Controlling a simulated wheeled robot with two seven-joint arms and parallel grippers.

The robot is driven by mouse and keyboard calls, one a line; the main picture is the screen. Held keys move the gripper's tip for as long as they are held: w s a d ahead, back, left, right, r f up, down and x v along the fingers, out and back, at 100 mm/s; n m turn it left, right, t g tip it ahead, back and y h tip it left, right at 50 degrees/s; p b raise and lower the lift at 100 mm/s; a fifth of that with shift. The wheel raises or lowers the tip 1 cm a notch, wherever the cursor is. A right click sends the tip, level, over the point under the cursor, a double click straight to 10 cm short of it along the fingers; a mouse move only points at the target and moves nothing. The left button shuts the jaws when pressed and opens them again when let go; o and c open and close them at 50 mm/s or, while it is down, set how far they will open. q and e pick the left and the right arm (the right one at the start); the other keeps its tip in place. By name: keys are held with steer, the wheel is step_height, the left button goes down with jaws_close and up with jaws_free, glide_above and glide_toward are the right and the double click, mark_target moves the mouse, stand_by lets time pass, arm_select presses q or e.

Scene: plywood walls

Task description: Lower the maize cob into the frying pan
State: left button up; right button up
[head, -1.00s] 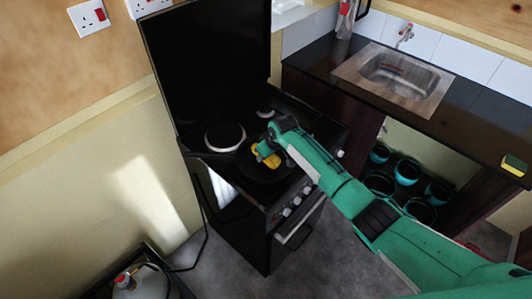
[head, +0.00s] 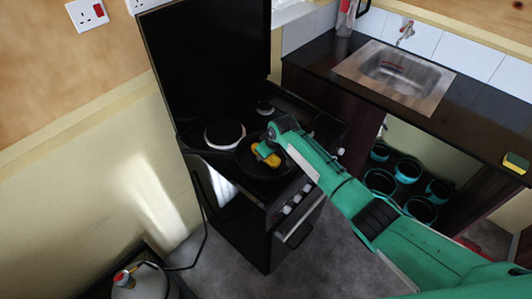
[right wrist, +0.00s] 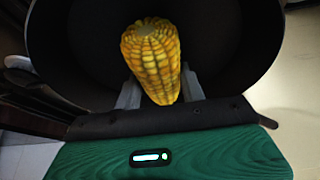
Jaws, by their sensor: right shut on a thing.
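The yellow maize cob (head: 267,155) is held by my right gripper (head: 262,149) over the dark frying pan (head: 262,173) on the stove. In the right wrist view the cob (right wrist: 153,60) sits between the two grey fingers, its cut end pointing away from the gripper. The pan's dark inside (right wrist: 225,45) surrounds the cob in that view. Whether the cob touches the pan floor cannot be told. My left gripper is not in view.
The black stove (head: 262,215) has a round hotplate (head: 225,134) left of the pan and a raised lid (head: 212,60) behind. A sink (head: 395,76) lies in the counter at right, with a sponge (head: 515,163) near its edge. Several pots (head: 420,208) stand below.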

steer(key=o, duration=1.1)
steer(key=shift+o, duration=0.2)
